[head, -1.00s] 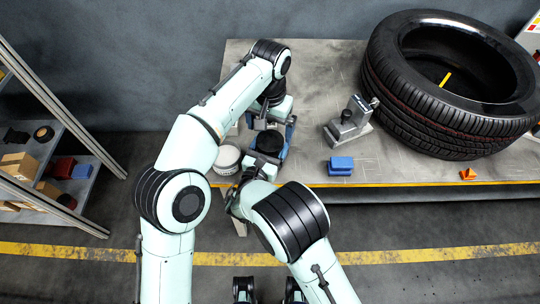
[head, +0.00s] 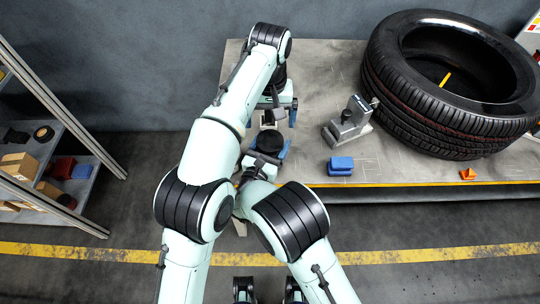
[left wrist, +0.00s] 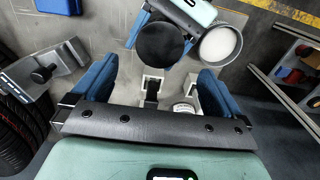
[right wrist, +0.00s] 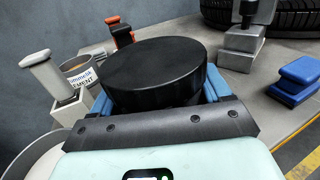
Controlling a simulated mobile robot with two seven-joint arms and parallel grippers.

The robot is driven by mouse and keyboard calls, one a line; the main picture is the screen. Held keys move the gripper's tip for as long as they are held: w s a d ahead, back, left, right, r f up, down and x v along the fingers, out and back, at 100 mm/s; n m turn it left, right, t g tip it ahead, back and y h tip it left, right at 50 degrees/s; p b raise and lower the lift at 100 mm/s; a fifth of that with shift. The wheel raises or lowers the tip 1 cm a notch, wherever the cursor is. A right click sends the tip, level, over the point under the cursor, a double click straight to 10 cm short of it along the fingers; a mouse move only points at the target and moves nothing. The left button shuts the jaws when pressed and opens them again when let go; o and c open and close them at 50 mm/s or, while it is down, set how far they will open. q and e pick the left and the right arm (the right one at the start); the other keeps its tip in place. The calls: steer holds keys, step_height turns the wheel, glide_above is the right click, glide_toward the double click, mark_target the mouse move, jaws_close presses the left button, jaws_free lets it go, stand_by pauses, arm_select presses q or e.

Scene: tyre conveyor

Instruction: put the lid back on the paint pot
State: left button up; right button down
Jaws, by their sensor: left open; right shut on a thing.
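The paint pot (left wrist: 220,45) is a round pot with a pale top in the left wrist view; my left arm hides it in the head view. A round pale rim also shows at the lower left of the right wrist view (right wrist: 28,160). My right gripper (head: 267,146) is shut on a thick black disc (right wrist: 157,72), apparently the lid, held level beside the pot. The disc also shows in the left wrist view (left wrist: 160,44). My left gripper (head: 277,112) is open and empty, beyond the disc, above a small pale block with a black part (left wrist: 152,88).
A cement tin (right wrist: 80,68) and a pale-handled tool (right wrist: 47,78) stand near the disc. A grey tool (head: 347,122), a blue block (head: 341,165) and a large tyre (head: 450,85) are to the right. The table (head: 330,65) is clear at the back middle.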

mark_target(270, 140)
arm_select(q)
steer(key=shift+f, duration=4)
steer(key=c, duration=1.1)
steer(key=o, duration=1.1)
step_height(270, 140, up, 8)
steer(key=shift+f, duration=0.25)
